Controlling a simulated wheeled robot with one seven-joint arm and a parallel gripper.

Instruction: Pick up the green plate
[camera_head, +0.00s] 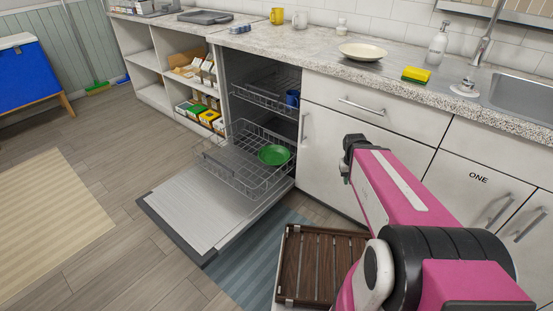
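The green plate (273,155) lies in the pulled-out lower wire rack (238,172) of the open dishwasher, toward the rack's right side. My pink arm reaches in from the lower right. My gripper (346,172) is at the arm's dark far end, to the right of the plate and apart from it, in front of the white cabinet door. Its fingers are small and dark here, and I cannot tell whether they are open or shut.
The dishwasher door (207,212) lies folded down over the floor. A blue mug (292,97) stands in the upper rack (265,92). A cream plate (362,51) and a yellow sponge (416,74) are on the counter (320,60). A brown slatted rack (322,262) is at the bottom.

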